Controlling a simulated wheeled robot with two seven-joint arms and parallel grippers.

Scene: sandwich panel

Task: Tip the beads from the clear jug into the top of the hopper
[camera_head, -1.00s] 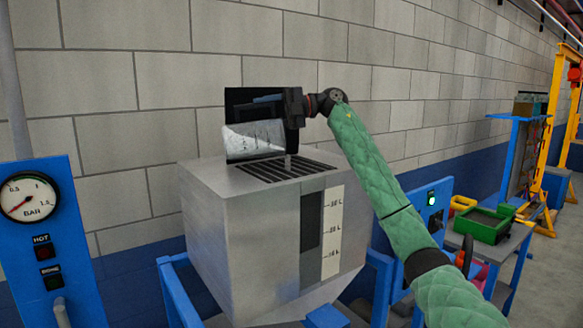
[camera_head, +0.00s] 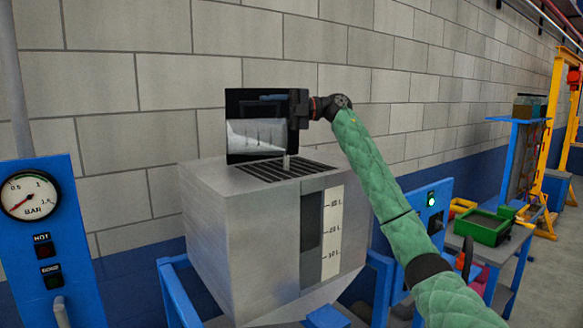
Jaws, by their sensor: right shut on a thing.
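The hopper (camera_head: 228,218) is a grey metal box with a slotted grate (camera_head: 262,175) on top and a level scale on its front. A dark-looking, box-shaped jug (camera_head: 240,103) stands out above the back of the grate, with pale beads (camera_head: 255,136) in its lower part. My right gripper (camera_head: 297,112) is black and shut on the jug at its right side; its fingertips are hard to make out. A small pale piece shows just above the grate below the gripper; I cannot tell whether it is beads or a solid part. My left gripper is not in view.
A blue panel with a pressure gauge (camera_head: 30,196) stands at the left. A block wall (camera_head: 150,120) is close behind the hopper. A blue bench at the right carries a green tray (camera_head: 484,228). My right arm crosses in front of the hopper's right side.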

